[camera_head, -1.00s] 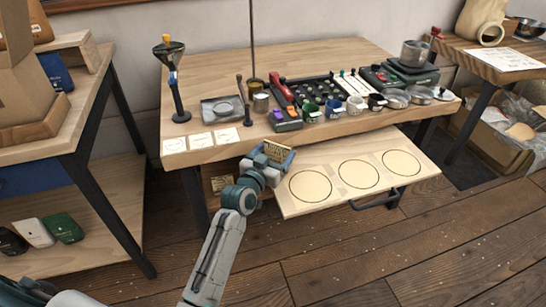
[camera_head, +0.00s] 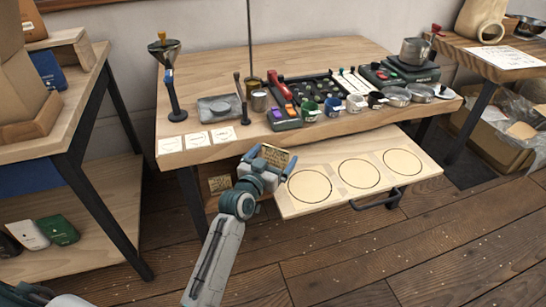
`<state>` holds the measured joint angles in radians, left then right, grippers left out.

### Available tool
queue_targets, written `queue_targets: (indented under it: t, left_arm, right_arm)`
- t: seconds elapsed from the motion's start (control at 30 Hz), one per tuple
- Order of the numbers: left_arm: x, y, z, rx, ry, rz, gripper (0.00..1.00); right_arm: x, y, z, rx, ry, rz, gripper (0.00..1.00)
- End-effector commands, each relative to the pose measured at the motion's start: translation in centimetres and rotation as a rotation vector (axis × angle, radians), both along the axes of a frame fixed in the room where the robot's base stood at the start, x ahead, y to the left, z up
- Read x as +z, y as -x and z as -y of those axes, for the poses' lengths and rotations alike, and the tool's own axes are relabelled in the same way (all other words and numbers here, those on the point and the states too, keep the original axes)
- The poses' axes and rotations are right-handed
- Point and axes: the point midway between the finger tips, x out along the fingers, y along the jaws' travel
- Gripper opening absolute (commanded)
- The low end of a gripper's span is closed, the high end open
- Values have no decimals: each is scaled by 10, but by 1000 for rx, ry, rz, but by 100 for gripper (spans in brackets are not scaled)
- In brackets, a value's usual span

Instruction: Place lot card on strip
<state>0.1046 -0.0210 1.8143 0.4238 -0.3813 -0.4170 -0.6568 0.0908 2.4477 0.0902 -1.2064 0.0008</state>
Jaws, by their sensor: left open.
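My left gripper (camera_head: 271,158) is open at the table's front edge, by the left back corner of the pulled-out board. Its two blue fingers are spread apart. A small tan card with dark writing (camera_head: 275,154), which looks like the lot card, stands tilted between and just beyond the fingers. Its lower part is hidden by the gripper, and I cannot tell whether it rests on a strip there. Another tan written card (camera_head: 220,184) shows below the tabletop, left of the gripper. My right gripper is not in view.
The pulled-out board (camera_head: 338,192) has three ringed circles and a dark handle. Three white marked squares (camera_head: 197,141) lie along the table's front left. Coloured cups (camera_head: 333,107), metal bowls (camera_head: 397,96) and a funnel stand (camera_head: 168,75) crowd the tabletop. A shelf stands left.

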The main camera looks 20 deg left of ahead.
Motion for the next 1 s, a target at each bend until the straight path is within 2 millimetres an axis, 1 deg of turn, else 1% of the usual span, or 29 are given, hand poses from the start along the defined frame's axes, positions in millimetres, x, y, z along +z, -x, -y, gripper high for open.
queue_targets:
  t: [0.13,0.17,0.27,0.5,0.6,0.7,0.8,1.0]
  left_arm:
    - [5,0,0,0,0,0,98]
    - [3,4,-1,0,-1,-1,98]
    - [1,22,-4,0,0,-2,98]
    - [1,74,-12,0,-2,-3,98]
    - [2,92,-14,-1,-1,-2,98]
    - [2,105,-17,-1,-2,-1,98]
    - [2,114,-18,-1,-1,-1,98]
    - [2,120,-19,-2,-1,-4,98]
  right_arm:
    - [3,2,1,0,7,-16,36]
    - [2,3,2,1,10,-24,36]
    - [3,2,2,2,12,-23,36]
    - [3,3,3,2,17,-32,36]
    - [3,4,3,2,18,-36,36]
    - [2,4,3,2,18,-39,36]
    - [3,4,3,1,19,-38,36]
    - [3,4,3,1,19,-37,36]
